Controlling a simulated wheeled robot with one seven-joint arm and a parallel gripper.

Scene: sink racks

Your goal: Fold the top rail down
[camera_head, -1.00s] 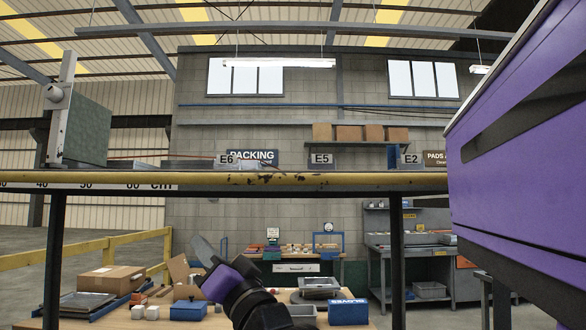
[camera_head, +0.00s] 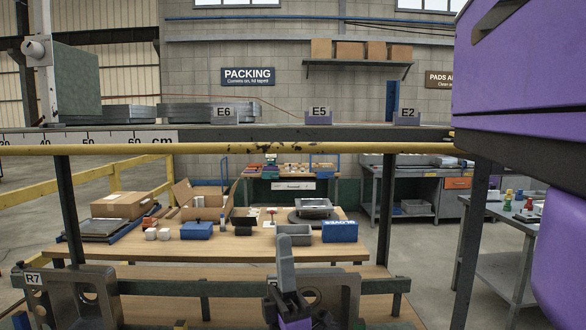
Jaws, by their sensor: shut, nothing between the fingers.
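A worn yellow rail (camera_head: 250,149) runs level across the front of the upper shelf. It looks raised, and its right end is hidden behind a purple body. My gripper (camera_head: 285,245) is low in the middle, its grey fingers shut together and pointing up, with purple and dark parts below. It is empty, shows below the yellow rail in the picture and is apart from it. A lower dark green rail (camera_head: 235,287) crosses behind my gripper, with a grey metal bracket (camera_head: 95,295) near a label R7.
The upper shelf holds grey trays (camera_head: 205,112), a green block (camera_head: 75,82) and labels E6, E5 and E2. Dark uprights (camera_head: 385,215) stand at both sides. Beyond is a wooden table (camera_head: 250,245) with boxes and bins. The gap between the rails is mostly clear.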

